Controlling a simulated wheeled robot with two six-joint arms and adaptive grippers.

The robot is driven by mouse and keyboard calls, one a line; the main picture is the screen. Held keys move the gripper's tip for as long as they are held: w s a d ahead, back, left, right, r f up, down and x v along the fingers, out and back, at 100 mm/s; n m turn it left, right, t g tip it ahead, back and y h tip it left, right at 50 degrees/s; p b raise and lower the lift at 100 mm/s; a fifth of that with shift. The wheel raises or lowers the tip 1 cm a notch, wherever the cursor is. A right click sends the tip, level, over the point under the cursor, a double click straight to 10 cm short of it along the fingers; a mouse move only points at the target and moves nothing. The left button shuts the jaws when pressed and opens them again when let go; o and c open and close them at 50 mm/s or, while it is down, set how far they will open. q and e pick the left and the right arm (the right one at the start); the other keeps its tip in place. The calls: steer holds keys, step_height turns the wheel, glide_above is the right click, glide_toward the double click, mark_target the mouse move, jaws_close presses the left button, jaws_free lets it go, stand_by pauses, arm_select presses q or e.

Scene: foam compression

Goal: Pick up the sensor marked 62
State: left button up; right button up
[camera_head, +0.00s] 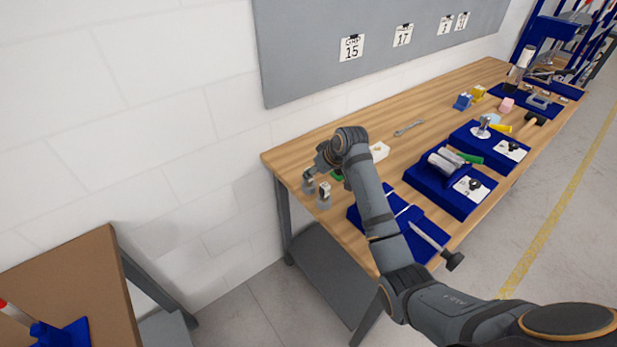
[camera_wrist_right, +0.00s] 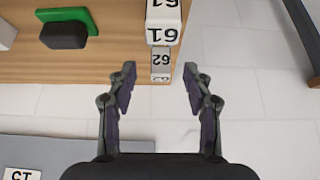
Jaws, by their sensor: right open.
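A small grey block (camera_wrist_right: 161,60) stands at the wooden table's edge in the right wrist view. Its face carries small digits that look like 62. It lies ahead of my right gripper (camera_wrist_right: 160,85), roughly between the lines of its two fingers and beyond their tips. The gripper is open and empty, apart from the block. In the head view my right gripper (camera_head: 317,193) is at the table's left end. I cannot make out the grey block there. My left gripper is not in view.
A white block (camera_wrist_right: 164,24) with digits reading 61 in the picture stands just beyond the grey one. A green piece (camera_wrist_right: 82,15) with a black block (camera_wrist_right: 63,36) is to its left. Blue trays (camera_head: 428,228) with tools fill the table's right side. A wrench (camera_head: 408,128) lies behind.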

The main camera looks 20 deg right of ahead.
steer(key=shift+w+a+f+p, duration=0.3)
steer(key=shift+w+f+p, duration=0.1)
steer(key=shift+w+f, duration=0.2)
steer(key=x, duration=0.3)
steer(key=shift+w+a+f+p, duration=0.1)
steer(key=shift+w+f+p, duration=0.15)
steer(key=shift+p, duration=0.15)
steer(key=shift+w+f, duration=0.15)
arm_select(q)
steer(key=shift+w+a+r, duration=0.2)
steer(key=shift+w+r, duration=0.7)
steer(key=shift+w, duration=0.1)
arm_select(e)
steer(key=shift+c, duration=1.1)
jaws_close()
